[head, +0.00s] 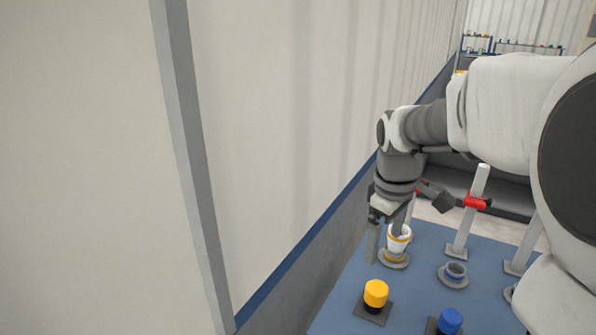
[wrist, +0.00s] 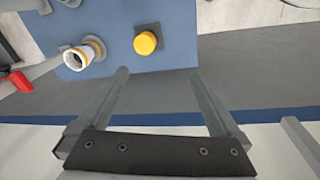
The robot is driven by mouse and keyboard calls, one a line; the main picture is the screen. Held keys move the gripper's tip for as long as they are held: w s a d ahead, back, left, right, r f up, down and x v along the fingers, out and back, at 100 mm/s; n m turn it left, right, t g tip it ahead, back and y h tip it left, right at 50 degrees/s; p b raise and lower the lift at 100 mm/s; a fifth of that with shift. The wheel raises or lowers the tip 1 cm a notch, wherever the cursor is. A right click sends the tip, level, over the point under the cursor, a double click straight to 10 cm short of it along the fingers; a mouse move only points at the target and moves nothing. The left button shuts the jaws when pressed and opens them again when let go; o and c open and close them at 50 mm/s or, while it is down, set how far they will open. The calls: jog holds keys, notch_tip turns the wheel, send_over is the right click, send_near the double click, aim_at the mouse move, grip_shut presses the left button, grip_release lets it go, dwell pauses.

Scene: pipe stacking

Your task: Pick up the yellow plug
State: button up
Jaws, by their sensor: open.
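The yellow plug (head: 376,293) stands upright on a dark square base on the blue table, near the front left in the head view. In the wrist view the yellow plug (wrist: 145,43) shows from above, beyond the open fingertips and between their lines. My gripper (wrist: 158,78) is open and empty. In the head view my gripper (head: 385,240) hangs over the left side of the table, behind the plug and apart from it. Part of its fingers overlaps the white pipe piece in that view.
A white pipe piece with yellow rings (head: 397,240) stands behind the plug. A blue plug (head: 449,321) is to its right. A grey flanged socket (head: 453,274) and a post with a red clamp (head: 475,203) stand further back. A wall (head: 290,120) runs close along the left.

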aim_at(377, 287)
jog(key=w+d+f+n+g, duration=0.1)
jog(key=w+d+f+n, duration=0.25)
jog(key=w+f, duration=0.35)
jog(key=shift+y, duration=0.4)
jog(key=f+b, duration=0.1)
jog(key=f, duration=0.3)
jog(key=f+b, duration=0.1)
jog(key=f, duration=0.3)
jog(key=f+b, duration=0.1)
jog(key=f, duration=0.3)
jog(key=shift+s+d+f, duration=0.25)
jog(key=shift+s+d, duration=0.1)
jog(key=shift+d, duration=0.05)
jog(key=shift+w+a+f+b, duration=0.1)
jog(key=shift+f+b, duration=0.05)
jog(key=shift+f, duration=0.85)
jog(key=shift+w+a+f+b, duration=0.1)
jog(key=shift+w+f+b, duration=0.1)
jog(key=shift+f, duration=0.85)
jog(key=shift+w+f+b, duration=0.1)
jog(key=shift+f+b, duration=0.05)
jog(key=shift+f, duration=0.85)
jog(key=c, duration=1.4)
jog(key=shift+r, duration=0.1)
jog(key=shift+c, duration=0.2)
